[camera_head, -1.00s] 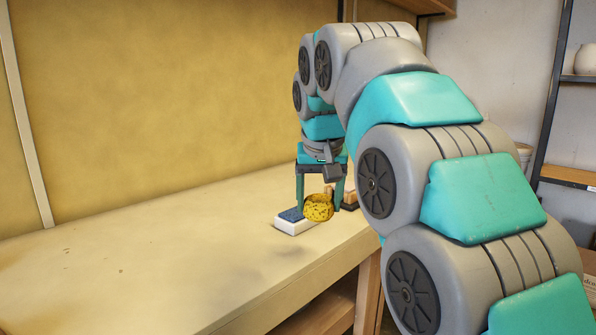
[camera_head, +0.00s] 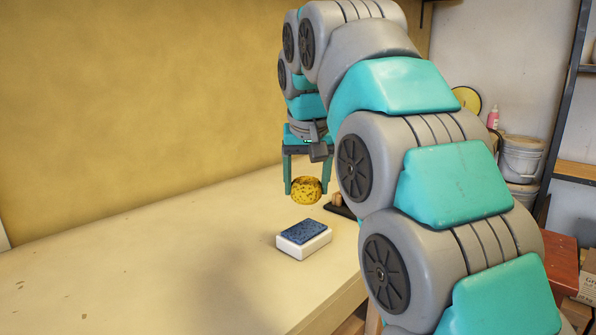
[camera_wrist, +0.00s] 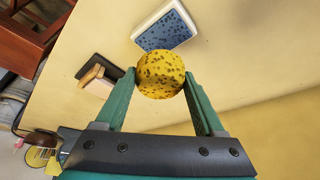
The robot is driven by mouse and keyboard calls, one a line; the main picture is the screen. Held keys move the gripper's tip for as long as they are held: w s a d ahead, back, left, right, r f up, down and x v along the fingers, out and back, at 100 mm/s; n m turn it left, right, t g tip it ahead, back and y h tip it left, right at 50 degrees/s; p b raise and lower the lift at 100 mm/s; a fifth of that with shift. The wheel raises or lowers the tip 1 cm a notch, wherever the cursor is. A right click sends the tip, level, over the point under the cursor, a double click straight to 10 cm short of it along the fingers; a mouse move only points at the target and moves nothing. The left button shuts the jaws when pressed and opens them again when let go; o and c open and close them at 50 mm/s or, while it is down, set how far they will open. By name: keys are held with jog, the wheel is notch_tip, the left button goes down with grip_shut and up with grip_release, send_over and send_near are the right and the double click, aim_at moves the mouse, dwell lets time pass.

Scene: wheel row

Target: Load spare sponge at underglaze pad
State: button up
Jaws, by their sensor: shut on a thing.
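A round yellow sponge with dark pores (camera_head: 306,192) is held between the two teal fingers of my gripper (camera_head: 306,188). In the wrist view the sponge (camera_wrist: 161,75) sits at the fingertips. It appears raised off the table. The underglaze pad (camera_head: 303,231), a blue speckled pad on a white block, lies on the table, in front of and below the sponge in the head view. In the wrist view the pad (camera_wrist: 168,32) is just beyond the sponge, whose edge slightly overlaps it. Nothing rests on the visible part of the pad.
A dark flat item with a wooden piece (camera_head: 342,208) lies on the table (camera_head: 150,260) right of the sponge, partly behind my arm. It also shows in the wrist view (camera_wrist: 101,66). The table's left side is clear. Buckets (camera_head: 521,157) and shelving stand at right.

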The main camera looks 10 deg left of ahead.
jog(key=shift+w+a, duration=0.25)
jog(key=shift+w, duration=0.25)
jog(key=shift+s+f, duration=0.1)
jog(key=shift+f, duration=0.6)
jog(key=shift+f+b, duration=1.2)
jog(key=shift+f, duration=1.1)
jog(key=shift+f+b, duration=0.3)
jog(key=shift+f, duration=0.15)
jog(key=shift+r+p, duration=1.55)
jog(key=shift+r, duration=1.95)
